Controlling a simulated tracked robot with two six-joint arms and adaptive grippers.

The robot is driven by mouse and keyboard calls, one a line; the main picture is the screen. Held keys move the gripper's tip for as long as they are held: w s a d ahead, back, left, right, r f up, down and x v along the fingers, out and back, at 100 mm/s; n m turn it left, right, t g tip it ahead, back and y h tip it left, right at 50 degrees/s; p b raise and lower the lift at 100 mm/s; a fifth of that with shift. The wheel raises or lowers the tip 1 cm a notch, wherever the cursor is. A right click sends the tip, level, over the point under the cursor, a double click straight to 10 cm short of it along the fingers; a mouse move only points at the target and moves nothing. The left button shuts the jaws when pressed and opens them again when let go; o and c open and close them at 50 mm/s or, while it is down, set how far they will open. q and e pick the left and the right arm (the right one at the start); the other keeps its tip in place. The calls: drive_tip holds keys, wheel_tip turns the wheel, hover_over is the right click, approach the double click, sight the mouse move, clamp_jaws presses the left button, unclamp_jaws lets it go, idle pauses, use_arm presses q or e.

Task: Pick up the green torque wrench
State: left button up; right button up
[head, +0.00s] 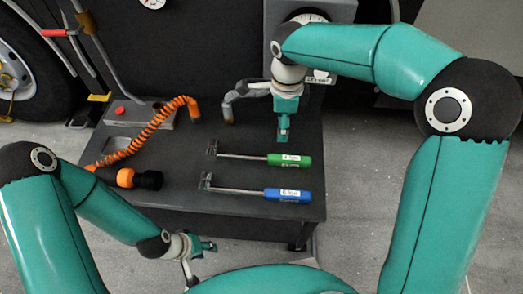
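The green torque wrench (289,160) lies flat on the dark table, its thin metal shaft and head pointing left and its green handle with a white label at the right. A blue torque wrench (286,195) lies parallel in front of it. My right gripper (283,138) hangs downward just behind the green handle, apart from it in the picture. It holds nothing that I can see, and its finger opening is too small to judge. My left gripper (210,246) is low in front of the table's front edge, away from both wrenches; its finger opening is unclear.
On the table (235,135) an orange coiled hose (150,130) runs along the left, with an orange and black tool (139,179) at the front left. A grey box with a red button (120,110) sits behind. A gauge stand (318,75) is at the back.

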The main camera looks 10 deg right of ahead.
sight(283, 157)
drive_tip(key=f+b, duration=0.1)
drive_tip(key=f, duration=0.6)
drive_tip(key=d+f+b, duration=0.1)
drive_tip(key=f, duration=0.2)
drive_tip(key=shift+s+f+b, duration=0.2)
drive_tip(key=shift+f+b, duration=0.15)
wheel_tip(283, 157, down, 5)
drive_tip(key=shift+f+b, duration=0.1)
drive_tip(key=shift+b, duration=0.8)
clamp_jaws()
